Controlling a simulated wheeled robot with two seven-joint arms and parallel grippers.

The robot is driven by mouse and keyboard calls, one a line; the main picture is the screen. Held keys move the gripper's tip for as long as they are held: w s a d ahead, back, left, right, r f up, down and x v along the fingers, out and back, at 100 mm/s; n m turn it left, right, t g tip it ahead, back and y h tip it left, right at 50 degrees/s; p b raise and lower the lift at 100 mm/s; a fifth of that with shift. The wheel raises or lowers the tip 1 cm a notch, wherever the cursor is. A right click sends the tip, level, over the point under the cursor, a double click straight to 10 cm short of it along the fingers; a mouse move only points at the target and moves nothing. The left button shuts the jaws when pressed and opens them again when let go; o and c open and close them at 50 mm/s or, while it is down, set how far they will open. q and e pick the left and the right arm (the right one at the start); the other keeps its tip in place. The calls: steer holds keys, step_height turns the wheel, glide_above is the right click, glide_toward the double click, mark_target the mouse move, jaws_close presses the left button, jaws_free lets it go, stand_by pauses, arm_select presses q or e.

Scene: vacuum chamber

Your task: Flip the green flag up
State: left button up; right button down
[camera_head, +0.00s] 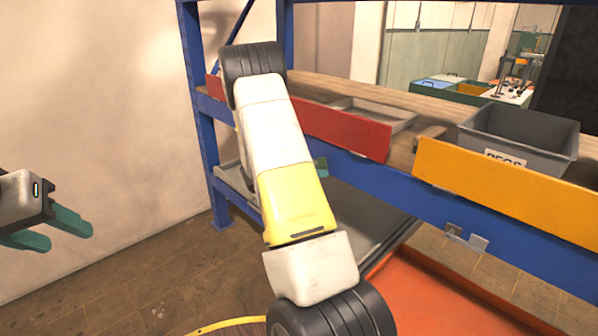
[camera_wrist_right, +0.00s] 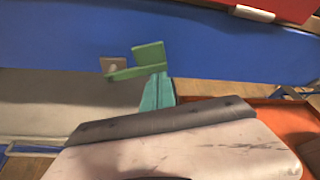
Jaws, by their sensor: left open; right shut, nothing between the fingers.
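The green flag (camera_wrist_right: 150,57) shows in the right wrist view, a small green plate with a green strip along its lower edge. It sits against the blue shelf beam (camera_wrist_right: 230,45), beside a small grey-brown bracket (camera_wrist_right: 115,65). My right gripper (camera_wrist_right: 158,80) is shut and empty, its teal fingers just below the flag's strip; I cannot tell whether they touch it. In the head view my right arm hides the flag and most of this gripper. My left gripper (camera_head: 70,237) is open and empty at the far left, away from the shelf.
Red (camera_head: 345,130) and yellow (camera_head: 510,188) panels line the front of the upper shelf. A grey bin (camera_head: 520,140) stands behind the yellow one. A grey bracket (camera_head: 465,237) sits on the blue beam at right. The floor at left is clear.

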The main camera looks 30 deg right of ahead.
mark_target(322, 160)
steer(key=shift+w+a+r+n+g+h, duration=0.15)
steer(key=shift+r+n+g, duration=0.1)
steer(key=shift+r+n, duration=0.25)
steer(key=shift+w+r+n+g+h, duration=0.15)
steer(key=shift+r+n+g, duration=0.15)
steer(key=shift+n, duration=0.3)
steer(key=n, duration=0.1)
steer(key=w+r+n, duration=0.1)
steer(key=r+n+g+h, duration=0.1)
steer(key=shift+w+a+r, duration=0.15)
steer(key=shift+w+a, duration=0.05)
steer(key=shift+w, duration=0.05)
steer(key=w+n, duration=0.1)
steer(key=w+r+n+h, duration=0.1)
steer(key=n, duration=0.1)
steer(key=w+a+r+n+g, duration=0.1)
steer(key=n, duration=0.1)
steer(key=shift+w+h, duration=0.2)
steer(key=shift+h, duration=0.2)
steer(key=shift+w, duration=0.15)
steer(key=a, duration=0.8)
steer(key=shift+w, duration=0.15)
steer(key=shift+d, duration=0.1)
